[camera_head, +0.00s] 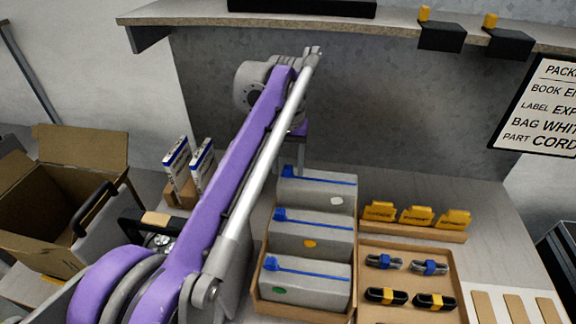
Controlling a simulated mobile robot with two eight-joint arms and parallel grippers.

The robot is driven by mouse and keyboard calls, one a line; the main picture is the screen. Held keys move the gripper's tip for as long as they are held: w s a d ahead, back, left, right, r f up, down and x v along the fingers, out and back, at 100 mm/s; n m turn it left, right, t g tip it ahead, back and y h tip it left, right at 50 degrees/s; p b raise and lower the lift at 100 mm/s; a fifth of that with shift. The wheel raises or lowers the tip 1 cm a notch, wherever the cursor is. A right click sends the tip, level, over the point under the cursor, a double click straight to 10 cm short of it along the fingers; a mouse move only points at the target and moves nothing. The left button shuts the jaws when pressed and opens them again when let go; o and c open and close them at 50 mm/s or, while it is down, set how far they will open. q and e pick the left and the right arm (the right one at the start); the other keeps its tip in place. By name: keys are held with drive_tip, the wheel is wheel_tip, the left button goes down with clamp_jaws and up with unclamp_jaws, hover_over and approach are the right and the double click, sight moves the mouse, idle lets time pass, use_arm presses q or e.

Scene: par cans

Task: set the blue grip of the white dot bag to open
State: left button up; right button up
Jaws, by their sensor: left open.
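The white dot bag (322,196) is the rearmost of three grey bags in a cardboard tray (262,285). It has a white dot at its front right and a blue strip along its top. Its blue grip (289,171) shows at the strip's left end, just below my left gripper, partly covered by the fingers. My left gripper (291,160) is open and points down at that end. Whether the fingers touch the grip cannot be told. My purple left arm crosses the view from the lower left. My right gripper is not in view.
The orange dot bag (310,237) and green dot bag (305,284) stand in front, blue grips at their left ends. To the right are yellow cards (416,215) and a tray of cords (410,254). A shelf (205,15) overhangs behind. An open carton (75,190) stands left.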

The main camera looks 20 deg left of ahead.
use_arm(q)
clamp_jaws()
idle(0.3)
idle(1.2)
